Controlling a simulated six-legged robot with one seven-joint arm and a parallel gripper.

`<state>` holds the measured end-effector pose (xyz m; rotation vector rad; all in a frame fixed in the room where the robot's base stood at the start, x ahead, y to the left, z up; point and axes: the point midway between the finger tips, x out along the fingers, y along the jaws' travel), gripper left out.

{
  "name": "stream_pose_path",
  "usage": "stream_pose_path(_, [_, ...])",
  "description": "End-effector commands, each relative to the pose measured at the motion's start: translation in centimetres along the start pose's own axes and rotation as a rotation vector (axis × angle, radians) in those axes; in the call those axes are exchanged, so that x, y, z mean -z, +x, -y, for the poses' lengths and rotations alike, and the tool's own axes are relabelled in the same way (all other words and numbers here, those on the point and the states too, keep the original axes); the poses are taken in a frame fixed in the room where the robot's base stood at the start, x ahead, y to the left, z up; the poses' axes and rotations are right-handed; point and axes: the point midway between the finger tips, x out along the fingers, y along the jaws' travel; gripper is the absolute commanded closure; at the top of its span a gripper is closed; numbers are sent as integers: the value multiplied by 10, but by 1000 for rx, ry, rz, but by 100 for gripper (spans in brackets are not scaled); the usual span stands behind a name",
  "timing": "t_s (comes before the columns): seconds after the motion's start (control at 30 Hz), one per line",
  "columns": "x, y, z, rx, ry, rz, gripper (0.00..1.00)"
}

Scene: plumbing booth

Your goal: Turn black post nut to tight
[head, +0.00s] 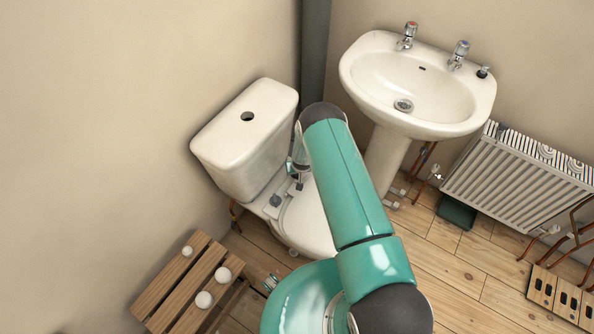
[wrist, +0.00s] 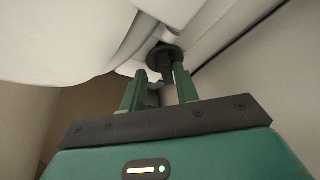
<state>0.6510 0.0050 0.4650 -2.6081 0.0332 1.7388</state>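The black post nut (wrist: 164,56) shows in the wrist view as a dark, flanged piece below a white ceramic underside. My gripper (wrist: 161,76) has two green fingers standing upright, one on each side of the nut's lower part. A gap shows between the fingers, and they are open. I cannot tell whether either finger touches the nut. In the head view, the white toilet (head: 247,145) stands against the wall. My arm covers part of its bowl, and I cannot make out the nut or my fingertips clearly there.
A pedestal sink (head: 420,88) stands to the right of the toilet. A radiator (head: 510,180) is on the right wall, with a dark green tray (head: 456,213) on the floor beside it. A slatted wooden stand (head: 180,285) with several white knobs is at lower left.

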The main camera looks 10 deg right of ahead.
Motion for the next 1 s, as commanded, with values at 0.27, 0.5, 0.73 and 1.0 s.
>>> stream_pose_path(0.27, [-6, 2, 7, 9, -4, 11, 61])
stream_pose_path(0.5, [-2, -3, 7, 9, -3, 4, 61])
stream_pose_path(0.73, [-1, -34, 6, 9, -4, 3, 61])
stream_pose_path(1.0, [-2, -85, 6, 9, -3, 5, 61])
